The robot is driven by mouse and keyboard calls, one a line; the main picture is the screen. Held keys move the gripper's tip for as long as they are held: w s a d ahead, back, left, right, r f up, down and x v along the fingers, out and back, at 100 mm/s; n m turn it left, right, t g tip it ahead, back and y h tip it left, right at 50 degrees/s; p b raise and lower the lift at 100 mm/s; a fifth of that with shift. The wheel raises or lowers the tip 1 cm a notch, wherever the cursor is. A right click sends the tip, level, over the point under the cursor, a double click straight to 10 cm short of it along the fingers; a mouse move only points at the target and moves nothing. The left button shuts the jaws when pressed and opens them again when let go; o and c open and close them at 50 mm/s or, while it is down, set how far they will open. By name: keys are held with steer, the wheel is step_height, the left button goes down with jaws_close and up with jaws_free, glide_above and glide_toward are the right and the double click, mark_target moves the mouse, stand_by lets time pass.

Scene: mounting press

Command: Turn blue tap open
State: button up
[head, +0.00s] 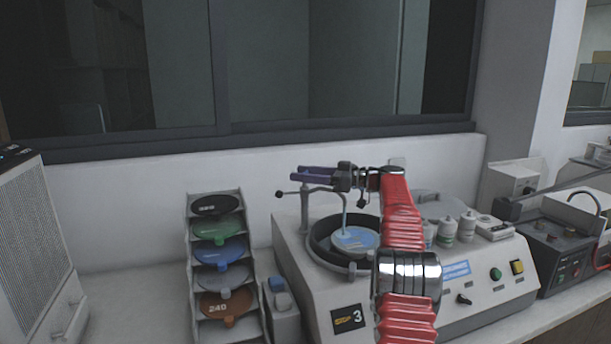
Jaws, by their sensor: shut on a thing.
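The tap (304,212) is a thin grey pipe on the left side of the grinding machine. Its horizontal bar has a dark knob at the left end, and its spout reaches over the round bowl (318,240). A pale bluish streak drops from the spout to the blue-and-white disc (354,239); I cannot tell whether it is water. My gripper (302,172) is level, pointing left, with its purple-blue fingers at the top of the tap post. It is shut on the tap there; the fingers hide the gripped part, and no separate blue handle shows clearly.
A rack (190,270) of coloured discs stands left of the machine (312,290). Several white bottles (447,230) stand on the machine's right side, behind my red arm. A second dark device (553,245) is at the right. The wall and window are close behind.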

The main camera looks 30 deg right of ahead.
steer(key=shift+n+g+y, duration=0.4)
steer(key=shift+y, duration=0.1)
stand_by(0.7)
steer(key=o, duration=1.1)
steer(key=shift+c, duration=0.2)
steer(key=v, duration=0.7)
steer(key=shift+s+d, duration=0.15)
steer(key=shift+d, duration=0.05)
